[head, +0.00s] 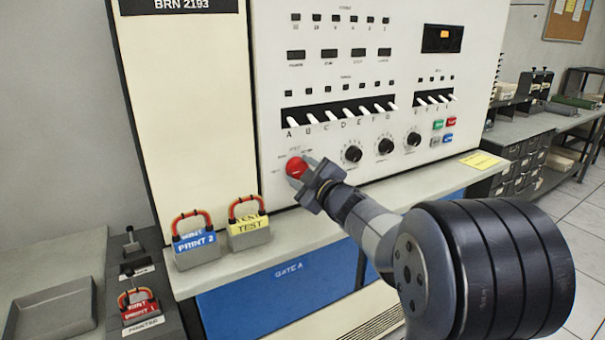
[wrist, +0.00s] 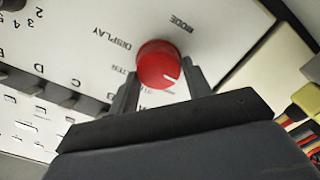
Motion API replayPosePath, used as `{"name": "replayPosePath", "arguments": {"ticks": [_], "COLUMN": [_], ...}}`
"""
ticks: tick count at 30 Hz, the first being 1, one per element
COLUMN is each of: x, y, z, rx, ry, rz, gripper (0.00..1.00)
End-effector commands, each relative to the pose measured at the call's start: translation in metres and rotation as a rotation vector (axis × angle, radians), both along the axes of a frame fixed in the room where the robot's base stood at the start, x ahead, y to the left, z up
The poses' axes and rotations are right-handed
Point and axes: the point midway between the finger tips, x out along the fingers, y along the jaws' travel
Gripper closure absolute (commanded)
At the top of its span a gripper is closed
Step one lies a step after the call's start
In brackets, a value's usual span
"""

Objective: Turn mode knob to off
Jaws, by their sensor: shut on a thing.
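The mode knob (head: 296,167) is a round red knob low on the left of the white control panel (head: 290,100). It also shows in the wrist view (wrist: 157,64), with a white pointer line near its lower right rim. The labels "MODE" and "DISPLAY" are printed around it; other position labels are partly hidden. My gripper (head: 300,172) is shut on the red knob, with one finger on each side, as the wrist view (wrist: 158,85) shows. Which label the pointer line meets I cannot tell.
Several black knobs (head: 385,147) sit to the right of the red knob, below a row of white levers (head: 345,115). Plug boxes marked "PRINT 2" (head: 196,248) and "TEST" (head: 250,234) stand on the ledge at left. A yellow note (head: 479,160) lies at the ledge's right end.

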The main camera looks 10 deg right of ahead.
Motion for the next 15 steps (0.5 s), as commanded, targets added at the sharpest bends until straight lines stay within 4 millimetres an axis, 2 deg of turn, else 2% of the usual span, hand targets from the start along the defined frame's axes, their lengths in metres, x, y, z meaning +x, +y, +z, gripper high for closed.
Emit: {"name": "replayPosePath", "arguments": {"ticks": [3, 4, 11, 15], "x": [0.0000, 0.0000, 0.0001, 0.0001], "y": [0.0002, 0.0002, 0.0001, 0.0000], "z": [0.0004, 0.0004, 0.0002, 0.0001], "rx": [-0.002, -0.002, -0.001, 0.000], "ry": [-0.001, -0.001, -0.001, 0.000], "rz": [0.001, 0.001, 0.001, 0.000], "gripper": [0.76, 0.53, 0.34, 0.32]}}
